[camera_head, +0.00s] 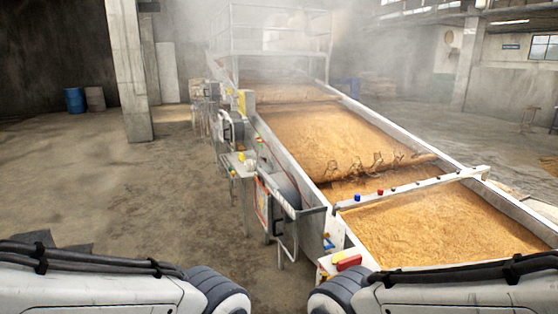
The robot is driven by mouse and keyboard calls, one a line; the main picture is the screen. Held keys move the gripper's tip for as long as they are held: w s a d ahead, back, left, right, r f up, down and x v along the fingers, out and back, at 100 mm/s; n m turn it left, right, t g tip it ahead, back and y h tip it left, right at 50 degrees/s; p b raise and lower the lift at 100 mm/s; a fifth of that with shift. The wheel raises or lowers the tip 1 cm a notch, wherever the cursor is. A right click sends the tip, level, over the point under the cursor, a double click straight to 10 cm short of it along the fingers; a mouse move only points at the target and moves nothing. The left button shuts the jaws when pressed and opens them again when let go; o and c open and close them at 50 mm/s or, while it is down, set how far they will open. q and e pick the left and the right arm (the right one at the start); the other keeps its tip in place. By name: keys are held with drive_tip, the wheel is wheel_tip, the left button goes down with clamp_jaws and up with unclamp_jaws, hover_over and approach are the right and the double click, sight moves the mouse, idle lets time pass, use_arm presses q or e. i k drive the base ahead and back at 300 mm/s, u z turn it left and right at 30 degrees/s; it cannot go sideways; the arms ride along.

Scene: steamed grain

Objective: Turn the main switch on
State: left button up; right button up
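I cannot tell which part is the main switch. Small red (349,262), blue (328,243) and yellow (324,275) parts sit at the near left corner of the long grain trough (306,196). Small blue (357,197) and red (380,191) knobs stand on the crossbar over the trough. Grey boxes (232,128) and a yellow box (246,102) are mounted along its left side. My two arms show only as white links at the bottom left and bottom right. Both grippers are out of the picture.
The concrete floor (110,190) left of the trough is mostly clear. A concrete pillar (130,70) stands at the back left, with blue (75,100) and brown (95,99) barrels behind it. Metal frames (285,215) stick out from the trough's left side. Steam hangs over the far end.

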sight(344, 257)
drive_tip(key=z, duration=0.65)
drive_tip(key=i, duration=1)
drive_tip(key=u, duration=0.75)
